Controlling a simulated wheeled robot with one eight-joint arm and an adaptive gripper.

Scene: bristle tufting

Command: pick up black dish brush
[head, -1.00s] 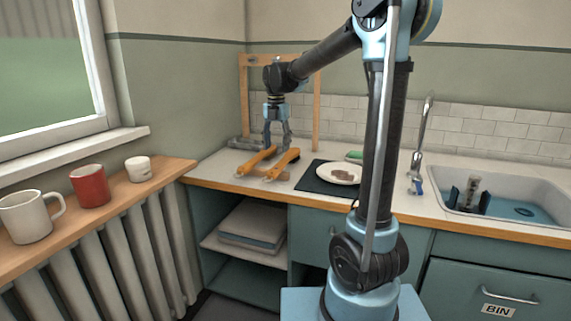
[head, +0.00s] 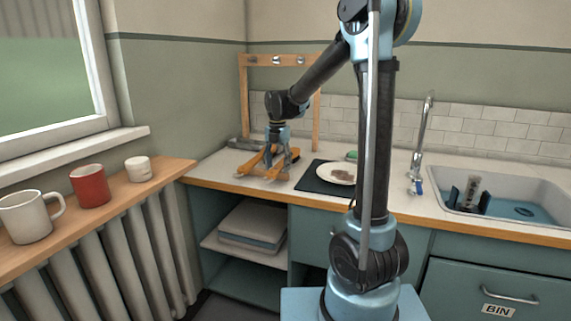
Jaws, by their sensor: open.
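My gripper (head: 277,169) is low over the counter at the left, fingers pointing down and open. Its fingers are down among two orange, wood-coloured long pieces (head: 252,164) lying on the counter. I cannot tell whether the fingers touch them. I cannot clearly make out a black dish brush; the fingers and wrist hide what lies between and behind the orange pieces.
A white plate (head: 342,173) with a brown smear sits on a dark mat (head: 312,183) to the right. Further right are the tap (head: 421,135) and sink (head: 545,185). A wooden frame with hooks (head: 243,92) stands behind. Mugs stand on the left sill (head: 120,190).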

